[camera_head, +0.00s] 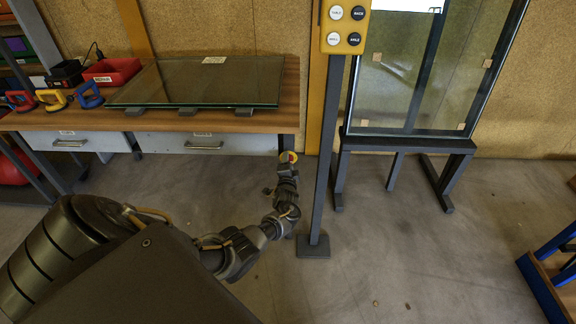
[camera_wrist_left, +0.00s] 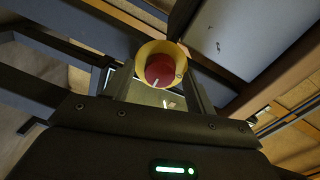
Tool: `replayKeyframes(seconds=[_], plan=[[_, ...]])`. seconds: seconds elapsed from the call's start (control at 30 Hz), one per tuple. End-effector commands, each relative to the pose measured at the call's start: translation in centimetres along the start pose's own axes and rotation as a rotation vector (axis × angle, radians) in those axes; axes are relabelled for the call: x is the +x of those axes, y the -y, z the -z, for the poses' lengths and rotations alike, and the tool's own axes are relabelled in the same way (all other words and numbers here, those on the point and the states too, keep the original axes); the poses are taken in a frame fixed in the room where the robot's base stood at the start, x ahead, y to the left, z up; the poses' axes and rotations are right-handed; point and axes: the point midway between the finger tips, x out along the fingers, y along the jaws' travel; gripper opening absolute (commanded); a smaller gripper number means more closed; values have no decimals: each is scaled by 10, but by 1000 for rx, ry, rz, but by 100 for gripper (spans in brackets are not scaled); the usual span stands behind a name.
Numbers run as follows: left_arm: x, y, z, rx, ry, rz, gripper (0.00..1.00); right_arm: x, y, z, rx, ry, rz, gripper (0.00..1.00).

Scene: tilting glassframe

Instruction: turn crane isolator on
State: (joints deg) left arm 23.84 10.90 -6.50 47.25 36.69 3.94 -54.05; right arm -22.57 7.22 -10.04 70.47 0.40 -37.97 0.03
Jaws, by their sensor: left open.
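The crane isolator is a red rotary knob on a round yellow plate. In the head view it (camera_head: 288,157) sits by the right front leg of the workbench, just past my left gripper (camera_head: 286,171). My right gripper is not in view.
The workbench (camera_head: 215,121) bears a glass pane (camera_head: 200,80), suction lifters (camera_head: 52,99) and a red bin (camera_head: 112,71). A grey post with a yellow button box (camera_head: 345,26) stands right of my gripper. A glass frame stand (camera_head: 405,144) is beyond; floor at right is mostly clear.

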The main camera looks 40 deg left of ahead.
Motion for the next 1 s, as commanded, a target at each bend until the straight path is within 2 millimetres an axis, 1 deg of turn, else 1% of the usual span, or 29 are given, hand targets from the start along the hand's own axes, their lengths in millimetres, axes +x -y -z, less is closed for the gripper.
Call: replayKeyframes(seconds=[0.13, 0.27, 0.43, 0.6, 0.7, 0.83, 1.0], plan=[[-7, 0, 0, 0, 0, -1, 56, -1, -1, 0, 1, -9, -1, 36], [-24, 1, 1, -1, -1, -2, 56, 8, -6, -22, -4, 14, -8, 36], [-58, 2, 0, 0, -1, -3, 56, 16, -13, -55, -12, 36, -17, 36], [-88, 1, 0, -1, -1, -2, 56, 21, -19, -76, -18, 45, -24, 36], [-99, 0, 0, 0, -1, -1, 56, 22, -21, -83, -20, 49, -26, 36], [-107, 0, 0, 0, 0, -1, 56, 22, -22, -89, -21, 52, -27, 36], [-108, 0, 0, 0, 0, 0, 56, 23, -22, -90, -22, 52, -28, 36]])
